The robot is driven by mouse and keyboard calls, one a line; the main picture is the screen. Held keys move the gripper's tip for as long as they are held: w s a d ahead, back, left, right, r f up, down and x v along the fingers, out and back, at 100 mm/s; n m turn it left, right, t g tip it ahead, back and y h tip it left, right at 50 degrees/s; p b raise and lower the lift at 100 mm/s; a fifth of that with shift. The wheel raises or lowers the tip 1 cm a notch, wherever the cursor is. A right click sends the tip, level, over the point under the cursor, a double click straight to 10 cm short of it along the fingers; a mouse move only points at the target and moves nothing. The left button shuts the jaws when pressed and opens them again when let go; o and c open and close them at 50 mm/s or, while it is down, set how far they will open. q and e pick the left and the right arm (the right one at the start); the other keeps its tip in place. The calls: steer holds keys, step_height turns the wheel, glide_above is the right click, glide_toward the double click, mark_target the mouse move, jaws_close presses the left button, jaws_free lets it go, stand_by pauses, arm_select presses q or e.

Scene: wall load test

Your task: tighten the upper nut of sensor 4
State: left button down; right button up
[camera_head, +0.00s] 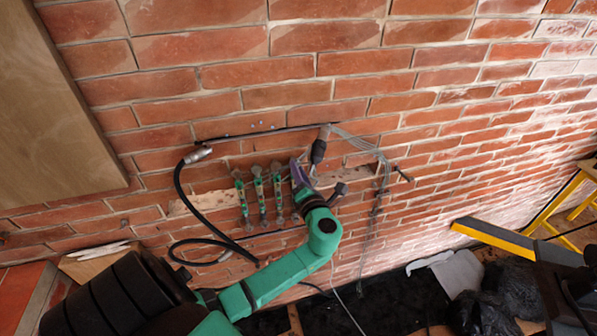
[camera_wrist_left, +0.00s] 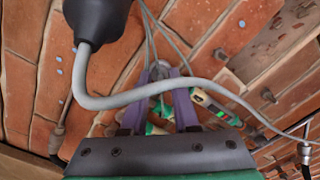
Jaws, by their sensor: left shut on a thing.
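Several slim green sensors stand side by side on the brick wall in the head view; three show clear of my arm, one of them the sensor (camera_head: 260,194) in the middle. My left gripper (camera_head: 297,168), with purple fingers, is at the right end of this row, by the upper ends. Its fingers cover most of sensor 4. In the left wrist view the left gripper (camera_wrist_left: 161,74) is shut on a small grey piece at the fingertips, which looks like the upper nut; its edges are hard to make out. A green sensor (camera_wrist_left: 213,107) shows right of the fingers. My right gripper is not seen.
A black tool (camera_head: 318,151) with a grey cable (camera_wrist_left: 205,84) hangs close to the left gripper; the cable crosses in front of the fingers in the wrist view. A thick black hose (camera_head: 181,190) loops left of the sensors. Thin wires (camera_head: 380,185) hang to the right.

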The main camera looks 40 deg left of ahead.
arm_select(q)
steer(key=m, duration=0.5)
steer(key=shift+r+m, duration=0.2)
steer(key=shift+m, duration=0.2)
stand_by(0.4)
steer(key=c, duration=0.6)
jaws_free()
steer(key=shift+f, duration=0.1)
steer(key=shift+c, duration=0.2)
steer(key=shift+f, duration=0.1)
steer(key=shift+f, duration=0.15)
